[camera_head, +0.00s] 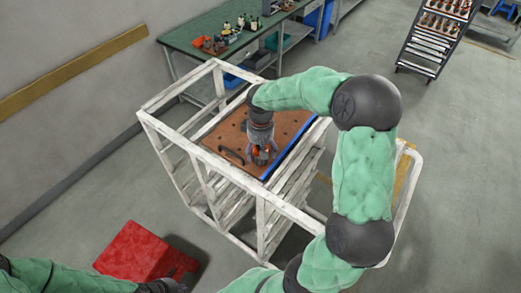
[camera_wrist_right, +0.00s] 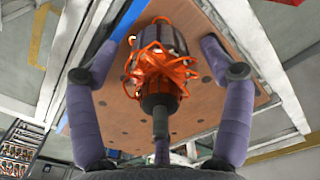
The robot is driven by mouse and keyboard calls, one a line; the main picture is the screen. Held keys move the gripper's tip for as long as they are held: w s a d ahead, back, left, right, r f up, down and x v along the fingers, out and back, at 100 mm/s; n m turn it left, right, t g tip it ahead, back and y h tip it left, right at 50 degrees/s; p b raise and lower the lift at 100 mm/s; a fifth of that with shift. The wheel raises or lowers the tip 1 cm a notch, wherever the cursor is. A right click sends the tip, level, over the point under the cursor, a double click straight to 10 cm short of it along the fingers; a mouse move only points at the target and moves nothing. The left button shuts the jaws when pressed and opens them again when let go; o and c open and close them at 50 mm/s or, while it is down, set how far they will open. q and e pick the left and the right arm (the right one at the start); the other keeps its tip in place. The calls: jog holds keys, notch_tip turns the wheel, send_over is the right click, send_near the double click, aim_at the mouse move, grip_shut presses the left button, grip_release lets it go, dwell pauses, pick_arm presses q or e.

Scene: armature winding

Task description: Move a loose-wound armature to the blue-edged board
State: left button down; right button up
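The armature, with loose orange windings, dark core and shaft, shows in the right wrist view (camera_wrist_right: 160,62); its shaft points back toward the gripper. In the head view its orange winding (camera_head: 263,154) shows between my fingers. The brown board with holes and a blue edge (camera_head: 287,124) lies on the white frame, and it fills the background of the wrist view (camera_wrist_right: 110,115). My right gripper (camera_head: 262,157) is open over the board, its fingers spread around the armature with gaps on both sides. My left gripper (camera_head: 178,283) is low at the bottom left, dark and cut off, away from the board.
A white metal frame cart (camera_head: 164,132) carries the board, with its top rails around it. A dark curved piece (camera_head: 232,155) lies on the board. A red box (camera_head: 135,252) stands at the lower left. A green workbench (camera_head: 188,37) and a parts rack (camera_head: 432,42) stand behind.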

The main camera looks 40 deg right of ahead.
jog(key=shift+f, duration=0.1)
notch_tip(320, 180, up, 12)
jog(key=shift+r, duration=0.1)
dwell(0.6)
notch_tip(320, 180, up, 12)
dwell(0.8)
